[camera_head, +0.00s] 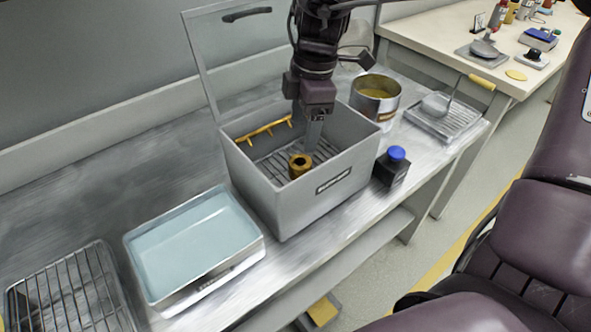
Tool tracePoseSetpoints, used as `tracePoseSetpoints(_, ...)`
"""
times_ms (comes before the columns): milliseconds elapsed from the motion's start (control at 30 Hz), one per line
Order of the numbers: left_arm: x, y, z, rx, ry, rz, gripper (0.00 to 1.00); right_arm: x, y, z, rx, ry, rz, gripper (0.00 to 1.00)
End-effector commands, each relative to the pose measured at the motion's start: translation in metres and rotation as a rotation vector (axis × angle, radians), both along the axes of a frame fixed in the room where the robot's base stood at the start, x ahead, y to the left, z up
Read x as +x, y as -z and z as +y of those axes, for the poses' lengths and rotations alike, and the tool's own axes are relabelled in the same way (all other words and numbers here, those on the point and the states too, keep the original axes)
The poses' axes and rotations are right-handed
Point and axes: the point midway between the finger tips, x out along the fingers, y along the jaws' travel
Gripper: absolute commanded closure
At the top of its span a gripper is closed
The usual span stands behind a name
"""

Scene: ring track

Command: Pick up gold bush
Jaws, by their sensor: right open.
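The gold bush (299,165), a short brass ring with a dark hole, stands on the slatted floor inside the grey open-topped box (300,212). My right gripper (313,142) points down from above into the box, just behind and slightly right of the bush. It is open, and its fingers look narrow from this angle. I see no clear contact between the fingers and the bush. My left gripper is out of view.
The box's clear lid (235,60) stands raised behind it. A blue-filled tray (195,245) and a wire rack (68,295) lie left. A blue-capped bottle (392,167), a round tin (375,98) and a ladle tray (447,120) stand right.

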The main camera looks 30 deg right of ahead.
Motion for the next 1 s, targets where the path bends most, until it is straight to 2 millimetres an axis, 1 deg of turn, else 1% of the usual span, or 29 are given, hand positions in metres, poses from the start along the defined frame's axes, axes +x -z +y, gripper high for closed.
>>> tracePoseSetpoints(33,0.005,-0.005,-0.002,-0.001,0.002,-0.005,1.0,0.0,0.01,0.0,0.0,0.0,0.0,0.3)
tracePoseSetpoints(133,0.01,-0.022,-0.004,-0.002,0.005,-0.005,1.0,0.0,0.016,0.0,0.0,0.0,0.0,0.3)
tracePoseSetpoints(300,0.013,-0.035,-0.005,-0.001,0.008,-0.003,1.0,0.0,0.025,0.001,0.001,-0.001,0.002,0.3)
tracePoseSetpoints(567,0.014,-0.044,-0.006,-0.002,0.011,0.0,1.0,0.002,0.054,0.0,0.001,0.001,0.003,0.3)
tracePoseSetpoints(700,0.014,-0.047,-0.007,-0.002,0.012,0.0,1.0,0.004,0.076,-0.003,0.001,0.001,0.004,0.3)
tracePoseSetpoints(800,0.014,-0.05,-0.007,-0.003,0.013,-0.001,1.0,0.005,0.088,-0.001,0.001,0.0,0.003,0.3)
tracePoseSetpoints(900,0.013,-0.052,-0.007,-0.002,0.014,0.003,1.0,0.006,0.094,-0.001,0.0,0.0,0.0,0.3)
tracePoseSetpoints(1000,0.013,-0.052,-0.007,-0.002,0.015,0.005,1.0,0.006,0.094,0.0,0.0,0.0,-0.001,0.3)
